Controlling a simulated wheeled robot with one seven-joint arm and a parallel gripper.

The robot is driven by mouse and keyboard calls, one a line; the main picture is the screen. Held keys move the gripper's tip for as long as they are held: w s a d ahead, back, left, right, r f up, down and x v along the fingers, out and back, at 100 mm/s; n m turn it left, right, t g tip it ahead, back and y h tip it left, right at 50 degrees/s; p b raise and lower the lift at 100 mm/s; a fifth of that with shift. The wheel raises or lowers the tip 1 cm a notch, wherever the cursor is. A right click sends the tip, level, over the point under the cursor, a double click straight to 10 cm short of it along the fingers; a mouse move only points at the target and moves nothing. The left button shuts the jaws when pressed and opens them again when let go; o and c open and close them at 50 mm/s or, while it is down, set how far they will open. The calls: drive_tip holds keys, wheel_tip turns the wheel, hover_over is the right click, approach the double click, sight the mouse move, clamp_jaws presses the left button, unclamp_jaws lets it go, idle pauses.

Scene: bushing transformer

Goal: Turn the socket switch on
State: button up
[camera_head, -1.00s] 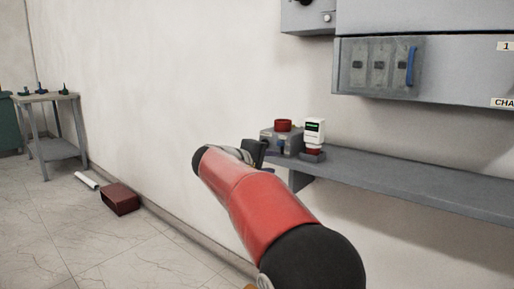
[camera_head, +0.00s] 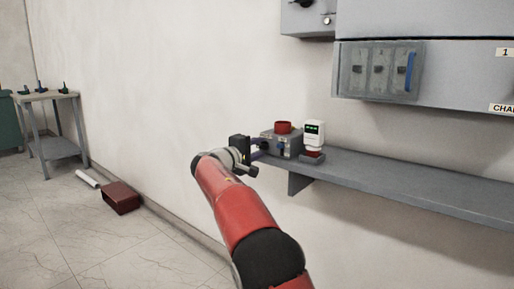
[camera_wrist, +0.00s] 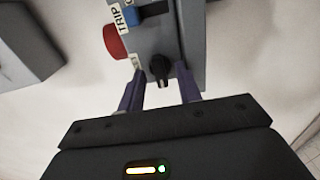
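The socket unit, a grey box (camera_head: 294,146) with a red cap on top, stands on the left end of the wall shelf. In the wrist view its grey face (camera_wrist: 151,42) shows a black knob-like switch (camera_wrist: 160,76), a blue part (camera_wrist: 152,10), a red round part (camera_wrist: 115,42) and a label reading TRIP. My gripper (camera_wrist: 161,72) is open, with its two purple fingers on either side of the black knob. Gaps show between knob and fingers, so I see no grip on it. In the head view my gripper (camera_head: 262,148) is just left of the box, its fingers pointing at it.
A white device with a green-lit display (camera_head: 314,133) stands right of the box. The grey shelf (camera_head: 400,180) extends right, bare. Grey cabinets (camera_head: 440,75) hang above. A side table (camera_head: 50,97), a dark red box (camera_head: 121,198) and a white roll (camera_head: 87,178) are at left.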

clamp_jaws()
drive_tip(key=shift+f+m+b, duration=0.15)
drive_tip(key=shift+m+b, duration=0.25)
drive_tip(key=shift+b, duration=0.1)
drive_tip(key=m+b, duration=0.4)
drive_tip(key=shift+f+m, duration=0.1)
drive_tip(key=shift+m, duration=0.2)
drive_tip(key=m+b, duration=0.3)
drive_tip(key=m, duration=0.3)
drive_tip(key=m+b, duration=0.1)
drive_tip(key=m, duration=0.5)
drive_tip(key=shift+m, duration=0.3)
